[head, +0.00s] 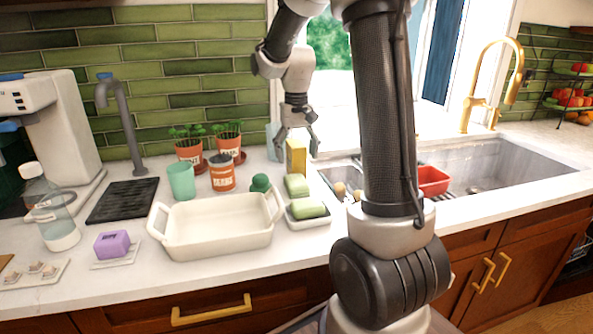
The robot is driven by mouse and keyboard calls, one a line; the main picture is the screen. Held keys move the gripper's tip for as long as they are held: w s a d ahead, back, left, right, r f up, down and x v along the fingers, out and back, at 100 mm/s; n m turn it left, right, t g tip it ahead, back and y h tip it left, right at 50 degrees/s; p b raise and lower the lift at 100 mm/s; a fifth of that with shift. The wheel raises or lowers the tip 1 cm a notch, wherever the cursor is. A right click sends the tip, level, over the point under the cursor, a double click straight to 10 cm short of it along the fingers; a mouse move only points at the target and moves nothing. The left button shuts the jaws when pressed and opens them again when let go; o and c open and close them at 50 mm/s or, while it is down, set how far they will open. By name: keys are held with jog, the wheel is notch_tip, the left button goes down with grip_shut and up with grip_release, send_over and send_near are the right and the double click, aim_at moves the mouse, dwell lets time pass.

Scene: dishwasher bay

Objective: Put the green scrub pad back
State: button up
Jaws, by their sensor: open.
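Two light green pad-like blocks lie in a small white dish (318,221) right of the big white baking dish; one is at the back (296,186) and one at the front (308,208). I cannot tell for sure which is the scrub pad. A darker green rounded item (260,183) sits by the baking dish's back rim. My gripper (297,148) is open, pointing down above the back of the counter. It is above the green blocks in the picture, near a yellow upright box (296,158); no held thing shows.
The white baking dish (213,240) is empty. A teal cup (181,181), orange tin (222,173) and potted plants (190,150) stand behind it. The sink (500,160) with a red container (433,180) lies right. A purple block (112,244) and bottle (50,210) stand left.

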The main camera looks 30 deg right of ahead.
jog(key=s+a+r+n+t, duration=0.2)
jog(key=s+a+r, duration=0.2)
jog(key=s+r, duration=0.7)
jog(key=s+a+f+n+t, duration=0.1)
jog(key=s+f+t, duration=0.1)
jog(key=s, duration=1)
jog(key=shift+s+f, duration=0.35)
jog(key=shift+f, duration=0.3)
